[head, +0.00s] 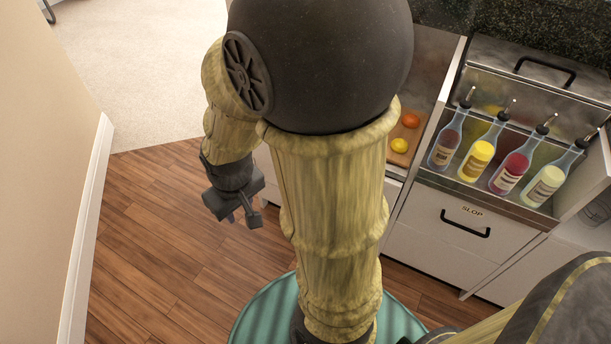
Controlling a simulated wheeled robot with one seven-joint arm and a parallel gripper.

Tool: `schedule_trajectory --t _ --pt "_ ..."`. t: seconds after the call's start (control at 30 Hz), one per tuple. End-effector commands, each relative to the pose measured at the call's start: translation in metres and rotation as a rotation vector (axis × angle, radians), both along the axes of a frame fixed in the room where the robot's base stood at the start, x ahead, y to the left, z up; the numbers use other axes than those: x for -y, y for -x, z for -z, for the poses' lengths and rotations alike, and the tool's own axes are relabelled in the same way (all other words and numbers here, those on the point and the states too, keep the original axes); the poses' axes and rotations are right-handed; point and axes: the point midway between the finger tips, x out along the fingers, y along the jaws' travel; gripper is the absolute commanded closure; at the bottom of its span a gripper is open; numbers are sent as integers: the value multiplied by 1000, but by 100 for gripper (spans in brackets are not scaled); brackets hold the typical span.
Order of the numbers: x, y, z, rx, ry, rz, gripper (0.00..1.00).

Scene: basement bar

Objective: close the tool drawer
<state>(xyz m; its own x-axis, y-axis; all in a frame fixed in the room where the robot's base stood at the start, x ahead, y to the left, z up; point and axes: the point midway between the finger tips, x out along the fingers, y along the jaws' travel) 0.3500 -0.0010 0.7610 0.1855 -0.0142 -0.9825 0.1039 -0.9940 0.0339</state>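No drawer that I can name as the tool drawer shows clearly; my own arm covers much of the cabinet front. A white drawer front marked SLOP (430,222), with a black bar handle, is at the right and looks shut. A small piece of white cabinet front (268,192) shows between my arm links, mostly hidden. My gripper (242,219) hangs at the left of my arm, above the wood floor, pointing down. Its fingers look apart with nothing between them. It is left of the cabinet fronts and seems to touch nothing.
Several bottles with pourers (478,160) stand in a steel rail above the SLOP drawer. Orange and yellow fruit lie on a wooden board (397,158) on the counter. A beige wall (45,170) with white skirting is at left. The wood floor (165,235) between is clear.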

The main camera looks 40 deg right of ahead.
Motion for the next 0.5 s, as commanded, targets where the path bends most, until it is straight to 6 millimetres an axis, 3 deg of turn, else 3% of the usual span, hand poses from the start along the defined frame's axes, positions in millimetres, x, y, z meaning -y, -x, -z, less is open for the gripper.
schedule_trajectory --t 0.27,0.5 --pt "14 -17 51 -273 166 -535 68" --pt "39 -33 99 -585 295 -1080 68"
